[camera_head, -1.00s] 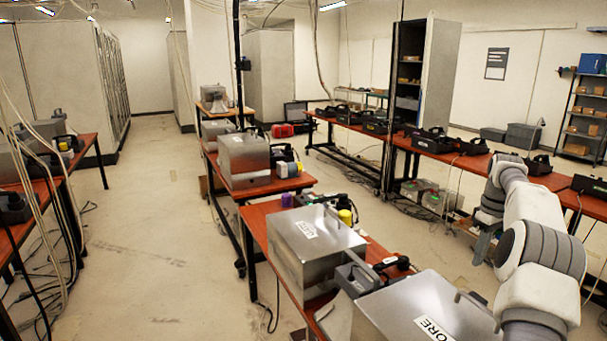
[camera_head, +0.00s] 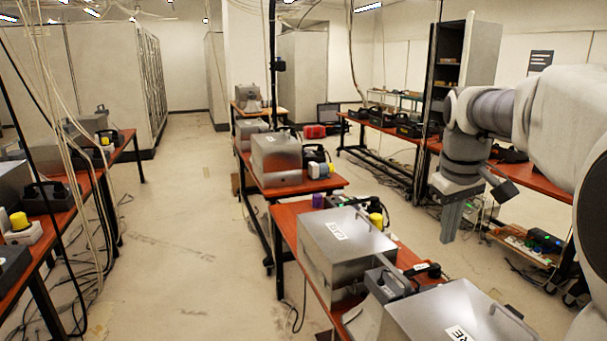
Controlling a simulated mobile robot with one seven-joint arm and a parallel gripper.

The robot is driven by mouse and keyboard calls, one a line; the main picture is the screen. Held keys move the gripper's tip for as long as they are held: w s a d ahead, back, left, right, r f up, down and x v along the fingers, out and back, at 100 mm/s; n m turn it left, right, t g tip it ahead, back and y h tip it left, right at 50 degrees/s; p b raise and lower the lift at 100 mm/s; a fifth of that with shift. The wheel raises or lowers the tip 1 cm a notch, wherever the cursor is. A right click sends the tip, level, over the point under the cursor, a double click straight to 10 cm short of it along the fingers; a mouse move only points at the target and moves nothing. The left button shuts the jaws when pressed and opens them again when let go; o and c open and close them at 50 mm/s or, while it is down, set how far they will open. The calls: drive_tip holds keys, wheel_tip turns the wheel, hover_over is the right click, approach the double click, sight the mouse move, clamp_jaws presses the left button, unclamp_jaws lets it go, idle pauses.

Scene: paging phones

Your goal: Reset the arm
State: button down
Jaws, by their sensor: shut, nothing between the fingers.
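My arm reaches in from the right side of the head view, with its elbow raised and its forearm folded towards the middle. My gripper (camera_head: 450,222) points down at the arm's end, shut and empty. It hangs in front of the gap between the near bench and the right-hand benches, apart from everything. Part of my arm is cut off by the right edge.
Metal boxes, one labelled GATE (camera_head: 345,247) and one at the bottom edge (camera_head: 455,312), stand on the near red bench (camera_head: 285,215). A low rack with lit devices (camera_head: 530,243) is at right. The aisle floor (camera_head: 185,250) at left is clear.

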drive_tip(key=s+a+f+m+t, duration=0.1)
drive_tip(key=s+a+f, duration=0.1)
drive_tip(key=s+a, duration=0.2)
drive_tip(key=s+a+f+m+t, duration=0.1)
drive_tip(key=s+a, duration=0.3)
drive_tip(key=s, duration=0.6)
drive_tip(key=s+a+f+t+y, duration=0.1)
drive_tip(key=s+a+f, duration=0.2)
drive_tip(key=s, duration=0.4)
drive_tip(key=shift+s+a+m, duration=0.35)
drive_tip(key=shift+a+m, duration=0.05)
drive_tip(key=shift+a, duration=0.1)
drive_tip(key=shift+s+f, duration=0.1)
drive_tip(key=shift+s, duration=0.1)
